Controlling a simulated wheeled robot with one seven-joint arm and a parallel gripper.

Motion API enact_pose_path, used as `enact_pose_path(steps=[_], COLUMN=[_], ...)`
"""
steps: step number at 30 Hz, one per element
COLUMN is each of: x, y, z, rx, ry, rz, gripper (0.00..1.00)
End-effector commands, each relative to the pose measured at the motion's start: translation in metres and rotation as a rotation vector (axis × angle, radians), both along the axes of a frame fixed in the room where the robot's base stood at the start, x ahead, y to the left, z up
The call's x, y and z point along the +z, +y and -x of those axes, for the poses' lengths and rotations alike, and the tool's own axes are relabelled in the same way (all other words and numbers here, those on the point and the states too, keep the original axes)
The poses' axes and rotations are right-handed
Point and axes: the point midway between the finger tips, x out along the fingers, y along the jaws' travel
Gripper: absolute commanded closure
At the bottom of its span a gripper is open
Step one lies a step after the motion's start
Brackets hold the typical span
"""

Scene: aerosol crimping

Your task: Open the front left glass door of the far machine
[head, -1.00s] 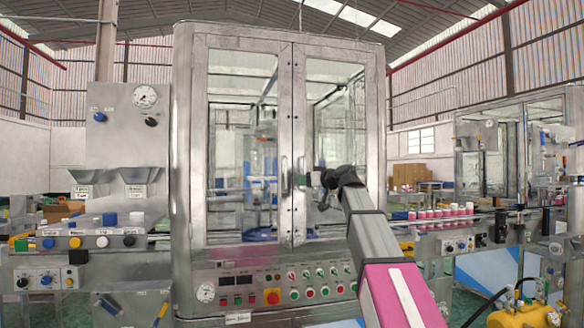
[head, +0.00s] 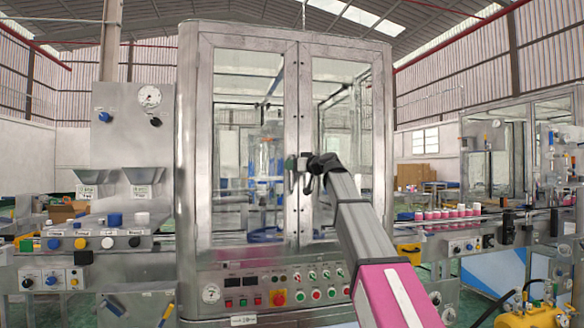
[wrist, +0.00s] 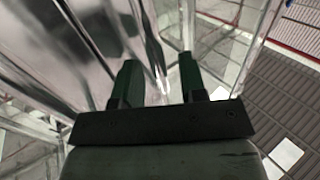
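The large steel machine in front of me has two framed glass doors, both shut. The left glass door (head: 246,112) has its handle side at the middle seam, beside the right glass door (head: 340,110). My gripper (head: 291,164) is at the seam, at handle height, and hides most of the left door's handle. In the wrist view, the two dark green fingers of my gripper (wrist: 160,80) stand apart. A shiny upright metal edge or bar shows between them, with space around it. Whether a finger touches it is unclear.
A panel of buttons with a red emergency stop (head: 278,297) lies below the doors. A grey station with hoppers (head: 141,180) stands to the left. A conveyor with pink-and-white cans (head: 445,213) and another glass-sided machine (head: 490,165) stand to the right.

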Motion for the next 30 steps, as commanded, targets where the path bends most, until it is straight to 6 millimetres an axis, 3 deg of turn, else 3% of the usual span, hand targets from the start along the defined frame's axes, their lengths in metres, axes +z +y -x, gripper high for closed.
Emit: enact_pose_path(steps=[12,13,16,17,25,30], x=[-0.001,-0.001,-0.001,-0.001,-0.001,-0.002], y=[0.007,0.007,0.007,0.007,0.007,0.005], z=[-0.006,-0.006,-0.006,-0.006,-0.001,0.017], rx=[0.0,0.0,0.0,0.0,-0.009,-0.048], ry=[0.001,0.001,0.001,0.001,0.001,0.0], rz=[0.001,0.001,0.001,0.001,0.001,0.001], gripper=[0.61,0.65,0.97,1.0,1.0,1.0])
